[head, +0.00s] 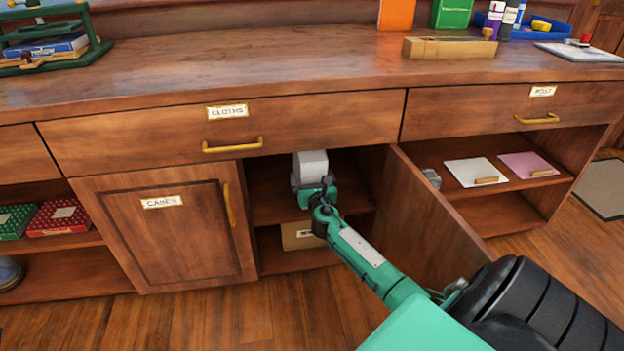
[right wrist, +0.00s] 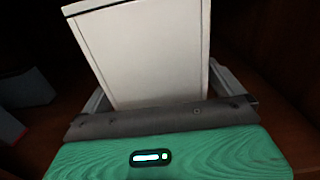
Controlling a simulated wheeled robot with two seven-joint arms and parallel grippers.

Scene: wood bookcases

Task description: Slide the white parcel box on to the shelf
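The white parcel box (head: 311,163) is inside the open cupboard, above the upper shelf (head: 270,205). My right gripper (head: 313,182) reaches in through the doorway and is shut on the box, with a grey finger along each side. In the right wrist view the white box (right wrist: 145,50) stands up between the fingers (right wrist: 160,90), slightly tilted in the picture. I cannot tell whether its underside touches the shelf. The far end of the box is hidden in the dark. My left gripper is not in view.
The open cupboard door (head: 425,205) stands just right of my right arm. A brown box (head: 298,236) sits in the compartment below. In the right wrist view, dark objects (right wrist: 25,90) lie at the left.

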